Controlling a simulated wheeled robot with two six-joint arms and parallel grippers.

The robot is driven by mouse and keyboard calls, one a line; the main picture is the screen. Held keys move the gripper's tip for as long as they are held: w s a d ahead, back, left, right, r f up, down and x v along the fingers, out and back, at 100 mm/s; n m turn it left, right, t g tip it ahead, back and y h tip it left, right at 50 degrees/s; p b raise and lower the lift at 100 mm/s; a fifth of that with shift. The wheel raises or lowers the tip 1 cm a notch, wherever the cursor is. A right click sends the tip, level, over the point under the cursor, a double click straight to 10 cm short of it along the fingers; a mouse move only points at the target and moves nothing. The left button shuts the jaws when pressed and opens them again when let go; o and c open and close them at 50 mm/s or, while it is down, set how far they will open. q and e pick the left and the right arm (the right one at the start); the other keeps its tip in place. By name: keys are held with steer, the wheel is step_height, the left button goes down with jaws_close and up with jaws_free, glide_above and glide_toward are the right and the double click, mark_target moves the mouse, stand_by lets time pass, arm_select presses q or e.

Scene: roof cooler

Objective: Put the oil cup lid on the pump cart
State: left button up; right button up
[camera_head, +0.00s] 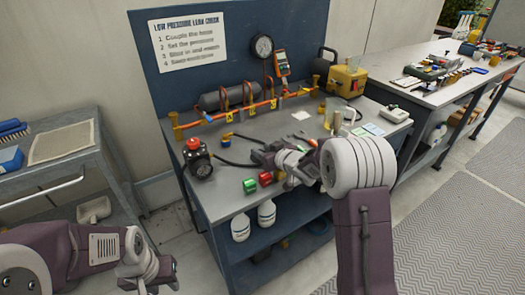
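I cannot make out the oil cup lid for certain; small items on the blue-grey workbench (222,196) are too small to tell. A grey cart (52,190) stands at the left, and it may be the pump cart. My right gripper (262,157) is over the middle of the bench, beside a dark hose; its fingers are too small to read, and whether it holds anything is unclear. My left gripper (164,280) is low at the bottom left, in front of the cart and away from the bench, with its fingers partly hidden.
A black pump-like device with a red knob (197,158) stands on the bench's left end. Green and red blocks (250,185) lie near the front edge. An orange pipe manifold (240,110) runs along the back. A yellow box (347,80) stands at the back right.

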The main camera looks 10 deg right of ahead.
steer(key=shift+s+a+f, duration=0.1)
steer(key=shift+f, duration=0.15)
steer(key=shift+r, duration=0.35)
steer(key=p+v, duration=0.1)
steer(key=v, duration=0.2)
steer(key=p+v, duration=0.1)
steer(key=v, duration=0.3)
steer(key=p+v, duration=0.1)
steer(key=v, duration=0.3)
steer(key=shift+r, duration=0.3)
steer(key=shift+s+r, duration=0.1)
steer(key=shift+s, duration=0.2)
